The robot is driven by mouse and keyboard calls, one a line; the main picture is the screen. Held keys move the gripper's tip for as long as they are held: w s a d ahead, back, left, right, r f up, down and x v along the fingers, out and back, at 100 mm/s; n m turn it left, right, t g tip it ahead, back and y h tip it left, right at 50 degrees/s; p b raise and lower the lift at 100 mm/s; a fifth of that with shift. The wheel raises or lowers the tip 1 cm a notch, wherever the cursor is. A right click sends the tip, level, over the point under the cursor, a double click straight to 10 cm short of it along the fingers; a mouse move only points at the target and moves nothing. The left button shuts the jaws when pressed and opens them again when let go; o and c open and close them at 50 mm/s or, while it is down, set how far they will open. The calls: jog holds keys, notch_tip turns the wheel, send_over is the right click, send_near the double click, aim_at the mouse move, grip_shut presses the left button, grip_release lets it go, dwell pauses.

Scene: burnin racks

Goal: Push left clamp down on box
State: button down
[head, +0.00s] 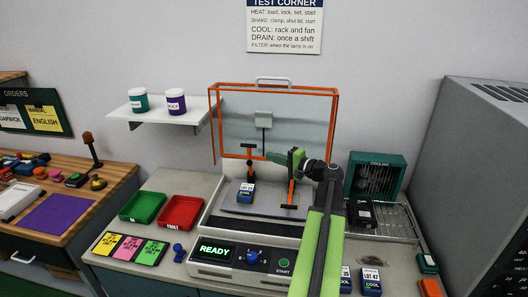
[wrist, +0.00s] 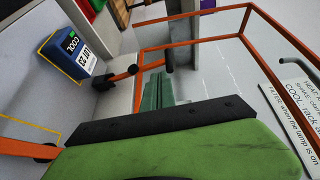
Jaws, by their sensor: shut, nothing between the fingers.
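The left clamp (head: 250,165), orange with black parts, stands raised at the rear left of the shaker's tray (head: 233,208). It also shows in the wrist view (wrist: 122,76), between the box and my fingertips. The blue box (head: 246,191) with a white label sits on the tray in front of that clamp. In the wrist view the box (wrist: 72,52) reads "COOL" and "LOT 23". My green gripper (head: 291,158) is shut and empty, to the right of the left clamp and above the tray. Its fingers also show in the wrist view (wrist: 157,91). Contact with the clamp cannot be told.
The right clamp (head: 290,193) stands under my arm. The orange-framed lid (head: 337,115) is open behind the tray. The control panel (head: 232,252) reads "READY". Green (head: 142,206) and red (head: 181,211) bins stand at the left; a cooling rack (head: 398,218) stands at the right.

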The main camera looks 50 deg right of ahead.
jog(key=shift+m+t+h, duration=0.4)
jog(key=shift+m+h, duration=0.1)
jog(key=s+d, duration=0.1)
jog(key=s+d+r, duration=0.1)
jog(key=d, duration=0.1)
jog(key=shift+s+d+r, duration=0.1)
jog(key=shift+s+r, duration=0.05)
jog(key=shift+s, duration=0.2)
jog(key=w, duration=1)
